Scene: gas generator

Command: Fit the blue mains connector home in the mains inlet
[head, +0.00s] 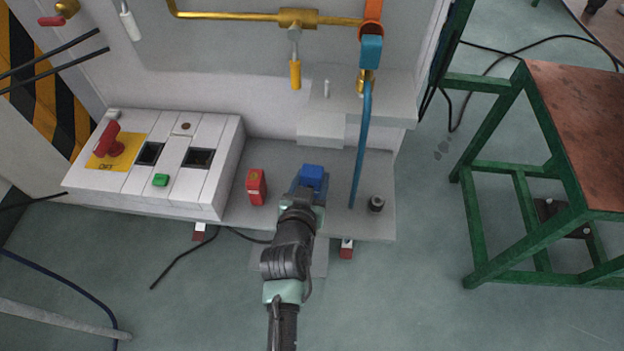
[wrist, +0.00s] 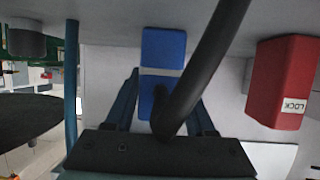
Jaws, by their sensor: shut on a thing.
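The blue mains connector (head: 313,176) is between the fingers of my gripper (head: 309,190), above the grey shelf. In the wrist view the blue connector (wrist: 162,52) has a pale band across it, and my gripper's dark blue fingers (wrist: 160,88) are shut on it from both sides. A thick black cable (wrist: 205,65) crosses in front of its lower part. I cannot tell for sure which opening is the mains inlet. Two dark square openings show on the white sloped panel, a left one (head: 150,153) and a right one (head: 198,158), both left of my gripper. The connector is apart from both.
A red lock block (head: 256,187) stands close left of my gripper; it shows at right in the wrist view (wrist: 284,82). A blue hose (head: 360,145) hangs to the right, near a small dark knob (head: 376,204). The panel carries a red switch (head: 110,142) and green button (head: 160,180).

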